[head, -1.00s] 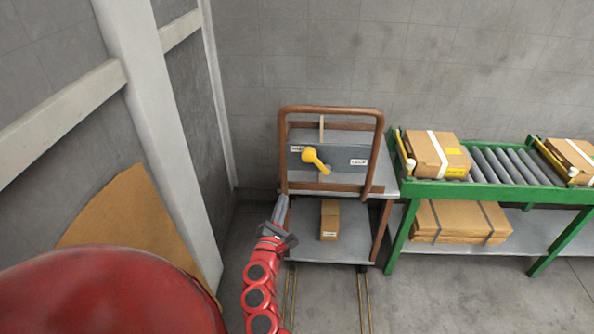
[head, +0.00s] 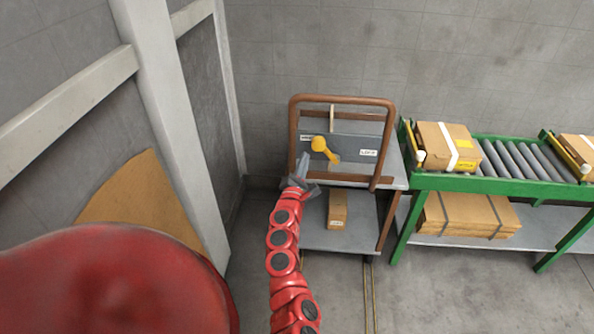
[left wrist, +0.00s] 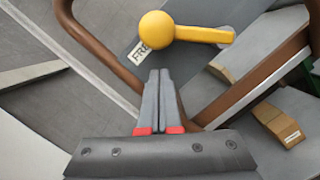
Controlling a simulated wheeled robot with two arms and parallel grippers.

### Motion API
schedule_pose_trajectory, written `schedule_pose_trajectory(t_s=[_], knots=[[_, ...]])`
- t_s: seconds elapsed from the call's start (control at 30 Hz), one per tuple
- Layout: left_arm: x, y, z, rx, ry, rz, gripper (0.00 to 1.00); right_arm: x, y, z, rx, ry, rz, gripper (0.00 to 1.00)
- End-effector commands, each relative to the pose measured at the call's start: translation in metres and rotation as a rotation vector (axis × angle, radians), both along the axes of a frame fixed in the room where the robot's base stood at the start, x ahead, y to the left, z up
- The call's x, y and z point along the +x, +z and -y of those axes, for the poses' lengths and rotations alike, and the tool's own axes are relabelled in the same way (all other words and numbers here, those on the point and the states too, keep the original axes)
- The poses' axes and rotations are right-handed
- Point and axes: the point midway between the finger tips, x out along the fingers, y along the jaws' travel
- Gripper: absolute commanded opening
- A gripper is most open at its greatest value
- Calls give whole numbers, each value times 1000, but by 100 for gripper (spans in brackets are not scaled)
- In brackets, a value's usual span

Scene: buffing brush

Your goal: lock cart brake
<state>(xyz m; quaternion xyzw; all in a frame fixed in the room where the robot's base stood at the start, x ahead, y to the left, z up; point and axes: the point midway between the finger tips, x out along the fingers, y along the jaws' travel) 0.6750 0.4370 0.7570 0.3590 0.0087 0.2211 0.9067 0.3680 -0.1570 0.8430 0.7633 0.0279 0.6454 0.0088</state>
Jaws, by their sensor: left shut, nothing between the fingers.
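The cart (head: 345,237) stands against the wall, with a brown tube frame and a grey panel (head: 345,147). A yellow brake lever (head: 326,151) is on the panel, its round knob at the upper left, by the left-hand label. The right-hand label (head: 368,153) reads LOCK. In the left wrist view the knob (left wrist: 156,28) partly covers a label beginning FR (left wrist: 138,52). My left gripper (head: 304,160) is shut and empty, its tips just left of and below the knob; in the wrist view its fingers (left wrist: 160,75) point at the knob with a small apparent gap. My right gripper is out of view.
A small carton (head: 338,210) sits on the cart's lower shelf. A green roller conveyor (head: 500,183) with cartons stands close on the right. A pale post (head: 165,120) and a tan sheet (head: 135,200) are at left. The floor in front is clear.

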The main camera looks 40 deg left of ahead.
Motion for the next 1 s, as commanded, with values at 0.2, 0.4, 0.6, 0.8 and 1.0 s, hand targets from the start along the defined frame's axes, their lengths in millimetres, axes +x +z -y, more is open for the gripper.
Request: schedule_pose_trajectory(t_s=[0.2,0.4,0.6,0.8,1.0], knots=[[6,13,9,0,1,-2,0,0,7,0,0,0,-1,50],[6,13,10,0,1,-2,0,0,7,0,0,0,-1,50],[6,13,10,2,1,-3,0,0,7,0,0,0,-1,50],[7,17,11,32,0,-21,0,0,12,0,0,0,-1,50],[8,19,12,58,1,-38,0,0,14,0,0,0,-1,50]])
